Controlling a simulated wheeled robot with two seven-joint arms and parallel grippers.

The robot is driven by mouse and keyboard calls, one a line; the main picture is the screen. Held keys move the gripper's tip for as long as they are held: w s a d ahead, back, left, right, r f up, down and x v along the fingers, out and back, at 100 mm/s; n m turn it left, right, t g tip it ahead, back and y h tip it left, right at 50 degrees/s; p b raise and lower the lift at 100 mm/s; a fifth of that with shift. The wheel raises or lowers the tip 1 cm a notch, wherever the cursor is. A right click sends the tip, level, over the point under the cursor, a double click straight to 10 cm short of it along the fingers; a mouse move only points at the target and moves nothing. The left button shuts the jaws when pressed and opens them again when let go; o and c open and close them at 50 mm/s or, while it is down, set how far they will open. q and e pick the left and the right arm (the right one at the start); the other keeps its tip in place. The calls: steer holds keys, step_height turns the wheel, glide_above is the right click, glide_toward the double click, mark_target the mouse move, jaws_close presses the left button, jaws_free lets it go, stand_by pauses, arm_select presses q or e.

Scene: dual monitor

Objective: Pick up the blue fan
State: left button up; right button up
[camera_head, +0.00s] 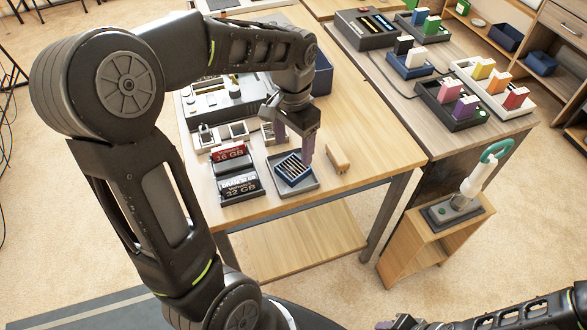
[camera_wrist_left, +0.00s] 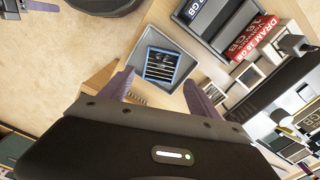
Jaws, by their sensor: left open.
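The blue fan (camera_head: 293,169) is a small square blue frame with pale and dark slats. It lies in a shallow grey tray (camera_head: 312,184) near the front edge of the wooden table. It also shows in the left wrist view (camera_wrist_left: 160,65), near the middle of the tray (camera_wrist_left: 183,39). My left gripper (camera_head: 293,151) has its purple fingers spread and empty. In the head view it is just above and behind the fan, apart from it. In the left wrist view (camera_wrist_left: 160,88) the fan lies beyond and between the fingers.
Memory boxes marked 16 GB (camera_head: 230,152) and 32 GB (camera_head: 240,187) stand left of the tray. A small wooden block (camera_head: 337,158) lies to its right. Small square parts (camera_head: 238,131) sit behind. The table right of the block is clear.

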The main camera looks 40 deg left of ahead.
mark_target(293, 167)
arm_select(q)
steer(key=shift+f, duration=1.1)
step_height(293, 167, down, 5)
steer(key=shift+a+f, duration=0.1)
steer(key=shift+f, duration=0.05)
steer(key=c, duration=1.2)
step_height(293, 167, up, 10)
steer(key=shift+r, duration=0.1)
